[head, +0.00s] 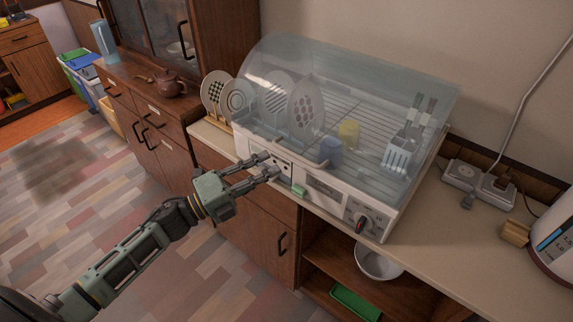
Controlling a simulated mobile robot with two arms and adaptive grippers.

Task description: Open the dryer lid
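The dish dryer (318,189) is a white box on the counter. Its clear curved lid (350,70) is down over the rack. A small light handle (317,163) sits at the lid's front lower edge. Plates, a blue cup (331,153), a yellow cup (348,134) and utensils show through the lid. My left gripper (271,163) is in front of the dryer's front left part, left of the handle. Its two fingers are apart with nothing between them. I cannot tell whether they touch the front panel. My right gripper is not in view.
Plates (214,92) stand in a rack left of the dryer. A power strip (478,186) and a wooden block (515,233) lie on the counter to the right. A white bowl (379,263) is on the shelf below. A teapot (171,84) stands on the left cabinet.

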